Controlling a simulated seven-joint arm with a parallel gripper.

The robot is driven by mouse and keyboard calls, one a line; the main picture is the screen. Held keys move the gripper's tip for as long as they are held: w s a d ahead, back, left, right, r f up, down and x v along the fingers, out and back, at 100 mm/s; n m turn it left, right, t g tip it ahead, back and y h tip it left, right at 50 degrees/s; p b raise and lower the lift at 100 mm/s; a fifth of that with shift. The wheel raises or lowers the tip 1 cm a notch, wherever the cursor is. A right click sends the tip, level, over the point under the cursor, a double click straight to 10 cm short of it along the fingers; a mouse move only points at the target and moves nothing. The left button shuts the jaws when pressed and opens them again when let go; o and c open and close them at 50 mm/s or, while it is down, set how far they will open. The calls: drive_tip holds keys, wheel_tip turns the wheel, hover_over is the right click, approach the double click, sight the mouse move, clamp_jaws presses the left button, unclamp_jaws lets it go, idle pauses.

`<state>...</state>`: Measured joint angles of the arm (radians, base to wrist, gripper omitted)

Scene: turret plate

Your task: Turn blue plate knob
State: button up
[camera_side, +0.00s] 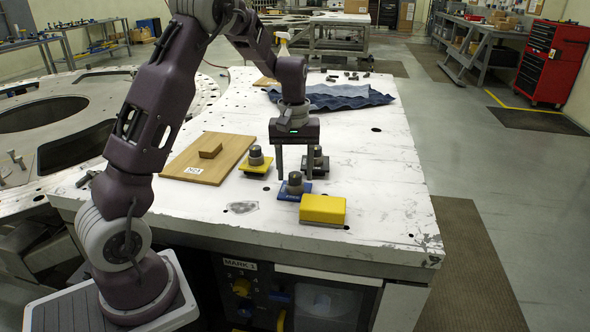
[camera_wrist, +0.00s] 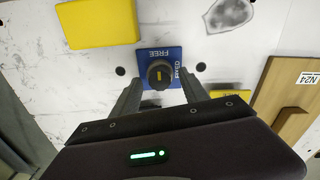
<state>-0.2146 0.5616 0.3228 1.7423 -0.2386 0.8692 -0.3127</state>
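The blue plate (camera_side: 284,195) lies flat on the white table, and its dark round knob (camera_side: 295,187) stands on it. The knob (camera_wrist: 160,74) there has a short yellow-orange mark on top. My gripper (camera_side: 295,179) points down over this plate, open and empty. In the wrist view its fingertips (camera_wrist: 160,84) lie to the left and right of the knob, with gaps showing. Whether the tips reach down to knob height is hard to tell.
A yellow block (camera_side: 322,209) lies close beside the blue plate. A yellow plate with a knob (camera_side: 255,160) and a dark knob (camera_side: 317,159) stand behind it. A wooden board (camera_side: 207,170) with a small block is left; a blue cloth (camera_side: 330,97) lies further back.

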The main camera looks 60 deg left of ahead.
sight(295, 174)
wheel_tip(295, 174, up, 7)
drive_tip(key=shift+r, duration=0.1)
idle(0.3)
